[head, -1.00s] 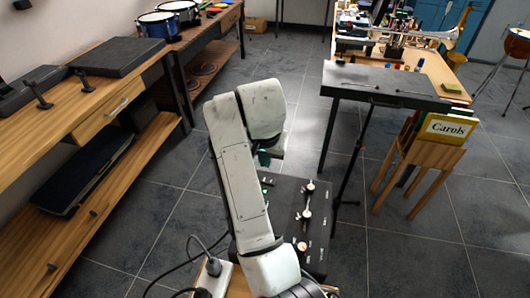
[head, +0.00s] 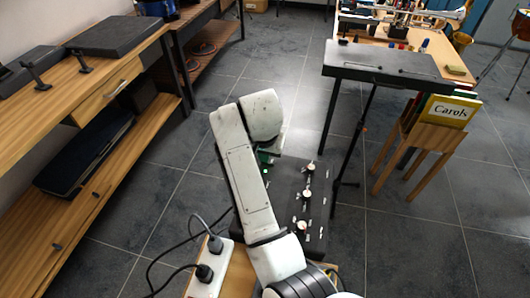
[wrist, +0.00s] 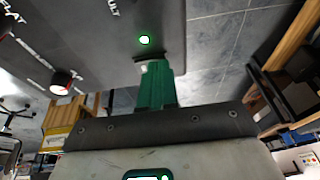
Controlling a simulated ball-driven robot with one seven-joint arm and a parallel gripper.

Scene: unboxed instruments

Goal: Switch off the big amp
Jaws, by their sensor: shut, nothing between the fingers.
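My gripper (wrist: 153,68) has green fingers held together, empty, with tips just below the green light, by a small dark part. I cannot tell whether they touch. In the head view the gripper (head: 265,160) is mostly hidden.
A power strip (head: 211,268) with plugged black cables lies at the lower left, beside my arm. A wooden shelf bench (head: 95,215) runs along the left. A dark table (head: 385,66) and a wooden stand with a yellow Carols book (head: 447,112) are at right.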

